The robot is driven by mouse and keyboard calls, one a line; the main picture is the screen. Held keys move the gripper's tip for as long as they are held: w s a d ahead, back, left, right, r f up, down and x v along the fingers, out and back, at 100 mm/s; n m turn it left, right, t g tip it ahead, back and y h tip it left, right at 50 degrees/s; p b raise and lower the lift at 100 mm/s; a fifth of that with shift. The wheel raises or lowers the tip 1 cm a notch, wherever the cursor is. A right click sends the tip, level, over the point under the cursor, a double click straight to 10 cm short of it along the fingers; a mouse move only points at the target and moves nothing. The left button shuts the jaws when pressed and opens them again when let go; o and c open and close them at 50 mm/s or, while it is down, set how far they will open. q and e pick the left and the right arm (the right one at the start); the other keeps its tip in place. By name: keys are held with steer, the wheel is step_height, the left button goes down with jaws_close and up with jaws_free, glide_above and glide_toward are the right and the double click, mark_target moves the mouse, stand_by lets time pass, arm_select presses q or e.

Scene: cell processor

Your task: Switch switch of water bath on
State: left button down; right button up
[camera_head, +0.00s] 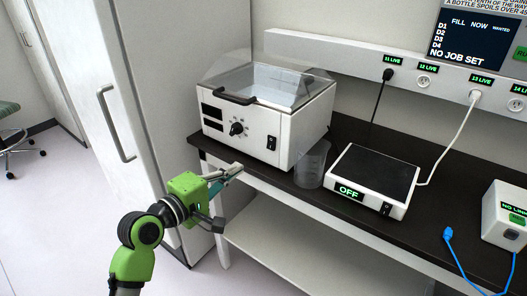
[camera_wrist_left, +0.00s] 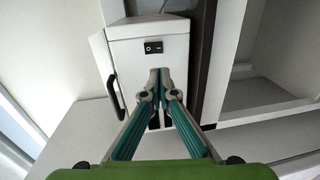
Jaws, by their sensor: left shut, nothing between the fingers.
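The water bath (camera_head: 268,105) is a white box with a clear lid, standing at the left end of the dark bench. Its front has a black dial (camera_head: 237,129) and, to the right, a black rocker switch (camera_head: 271,142). My left gripper (camera_head: 238,168) is shut and empty, in front of the bath and below its front panel, apart from the switch. In the left wrist view the switch (camera_wrist_left: 153,47) shows just beyond the shut fingertips (camera_wrist_left: 160,72). The fingers hide part of the front panel there. The switch's position cannot be told. My right gripper is not in view.
A clear beaker (camera_head: 312,164) stands beside the bath, close to its right corner. A flat device reading OFF (camera_head: 372,178) is further right. A tall white cabinet (camera_head: 105,80) stands at the left. The space before the bench is clear.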

mark_target(270, 148)
arm_select(q)
steer(key=p+x, duration=0.1)
steer(key=x, duration=1.1)
steer(key=shift+w+d, duration=0.25)
steer(key=shift+w, duration=0.05)
steer(key=shift+w+d+f+t+b, duration=0.15)
steer(key=shift+f+b, duration=0.1)
steer(key=shift+b, duration=0.4)
steer(key=shift+w+f+t+b, duration=0.1)
steer(key=shift+f+t+b, duration=0.1)
steer(key=shift+b, duration=0.4)
steer(key=shift+r+p, duration=0.3)
steer(key=shift+r, duration=0.05)
